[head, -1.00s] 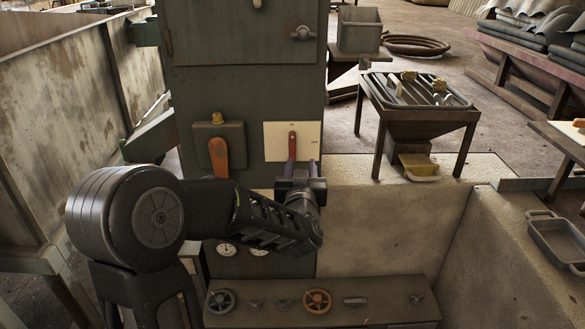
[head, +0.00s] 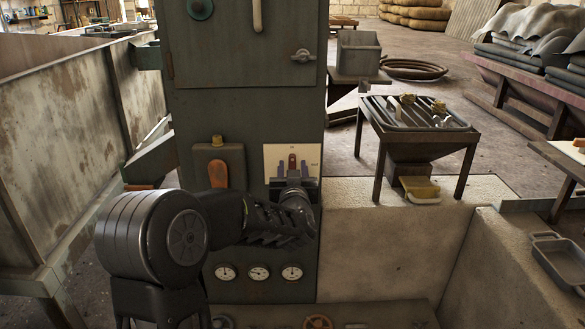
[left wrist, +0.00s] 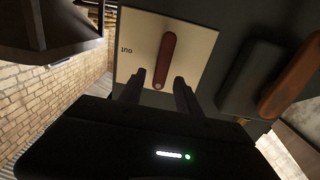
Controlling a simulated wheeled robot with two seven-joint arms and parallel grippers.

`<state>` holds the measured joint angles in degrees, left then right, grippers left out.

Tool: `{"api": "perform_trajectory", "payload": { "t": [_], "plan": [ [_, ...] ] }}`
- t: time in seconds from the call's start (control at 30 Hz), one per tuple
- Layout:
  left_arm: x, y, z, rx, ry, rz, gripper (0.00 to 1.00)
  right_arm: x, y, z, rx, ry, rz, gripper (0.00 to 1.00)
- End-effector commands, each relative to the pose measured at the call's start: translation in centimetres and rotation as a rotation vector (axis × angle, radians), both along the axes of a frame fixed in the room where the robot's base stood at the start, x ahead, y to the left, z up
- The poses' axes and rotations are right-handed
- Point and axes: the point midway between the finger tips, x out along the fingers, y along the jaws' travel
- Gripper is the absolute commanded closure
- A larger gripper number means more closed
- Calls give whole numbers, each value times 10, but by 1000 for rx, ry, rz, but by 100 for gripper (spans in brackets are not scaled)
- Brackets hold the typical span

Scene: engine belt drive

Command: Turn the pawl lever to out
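The pawl lever (head: 292,161) is a red-brown handle on a pale plate (head: 312,152) on the front of the dark green cabinet. It stands about upright in the head view. In the left wrist view the lever (left wrist: 167,58) shows in full on its plate (left wrist: 200,40), with the word OUT at the plate's left edge, upside down. My left gripper (head: 292,168) is at the plate. Its two fingers are open, one on each side of the lever near its round-dotted end, with a visible gap on each side in the wrist view (left wrist: 160,82). My right gripper is out of view.
An orange-brown lever (head: 218,174) on a dark box is left of the plate, with a yellow knob (head: 217,141) above it. Round gauges (head: 259,272) are below. A low concrete wall (head: 375,245) and a tray stand (head: 418,125) are to the right.

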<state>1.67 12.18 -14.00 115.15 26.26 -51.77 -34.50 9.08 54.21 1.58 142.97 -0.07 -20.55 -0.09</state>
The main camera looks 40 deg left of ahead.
Motion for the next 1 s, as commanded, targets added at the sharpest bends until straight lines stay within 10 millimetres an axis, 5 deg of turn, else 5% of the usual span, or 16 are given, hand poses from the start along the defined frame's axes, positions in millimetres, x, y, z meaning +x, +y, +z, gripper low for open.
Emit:
{"api": "perform_trajectory", "payload": {
  "t": [0.4,0.9,1.0],
  "plan": [
    [10,8,0,0,0,0,60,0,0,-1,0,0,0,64],
    [10,7,0,0,0,-1,100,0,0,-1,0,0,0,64],
    [10,7,0,0,0,-1,100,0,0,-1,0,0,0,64]
  ]
}}
